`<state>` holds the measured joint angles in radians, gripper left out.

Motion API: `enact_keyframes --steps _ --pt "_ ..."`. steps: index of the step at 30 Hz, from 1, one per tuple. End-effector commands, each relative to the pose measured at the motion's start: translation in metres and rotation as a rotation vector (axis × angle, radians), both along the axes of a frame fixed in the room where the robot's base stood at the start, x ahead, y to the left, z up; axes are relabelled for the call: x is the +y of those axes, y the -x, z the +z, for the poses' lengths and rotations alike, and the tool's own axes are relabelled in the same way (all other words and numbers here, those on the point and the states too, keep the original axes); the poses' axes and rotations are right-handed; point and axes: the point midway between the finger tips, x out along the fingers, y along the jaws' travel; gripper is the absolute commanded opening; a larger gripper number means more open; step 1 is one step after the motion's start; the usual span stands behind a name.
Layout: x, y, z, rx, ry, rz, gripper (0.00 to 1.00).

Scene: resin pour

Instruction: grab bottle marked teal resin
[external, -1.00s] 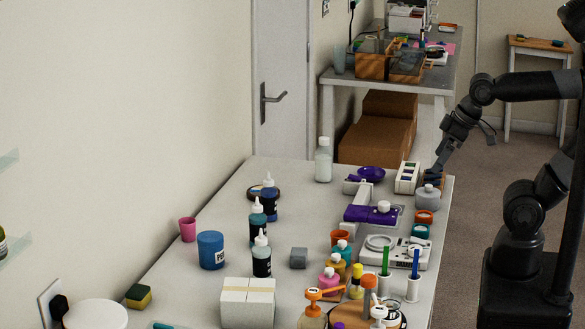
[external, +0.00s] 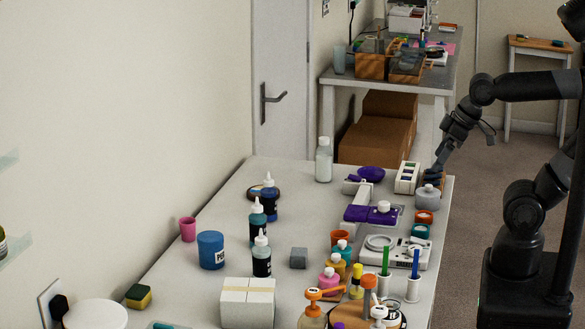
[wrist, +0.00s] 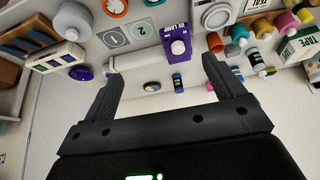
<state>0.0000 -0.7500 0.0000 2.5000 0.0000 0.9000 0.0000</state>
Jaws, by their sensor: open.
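Three dark dropper bottles with white caps stand upright on the left half of the table: a teal-looking bottle (external: 257,224), a blue-looking one (external: 270,202) behind it, and a blackish one (external: 262,263) in front. Their labels are too small to read. My gripper (external: 436,177) is at the table's far right edge, across the table from the bottles. Its jaws (wrist: 160,75) are open and empty.
A purple UV lamp (external: 372,215), a digital scale (external: 404,256) and several small jars stand on the right half. A grey cube (external: 299,258) and a tape box (external: 247,302) are near the blackish bottle. A white bottle (external: 324,163) stands at the back.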

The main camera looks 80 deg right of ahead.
Motion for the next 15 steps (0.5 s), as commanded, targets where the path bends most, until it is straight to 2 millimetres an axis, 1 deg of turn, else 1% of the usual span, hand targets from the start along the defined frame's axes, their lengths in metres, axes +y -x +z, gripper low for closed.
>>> enact_keyframes --steps 1,7,13,15 --pt "0.0 0.0 0.0 0.0 0.0 0.0 0.83" --pt "0.0 0.0 0.0 0.0 0.0 0.0 0.67" --pt "0.0 -0.0002 0.0002 0.0 0.0 0.0 0.67" --pt "0.0006 -0.0032 0.0018 0.001 0.0 0.001 0.67"
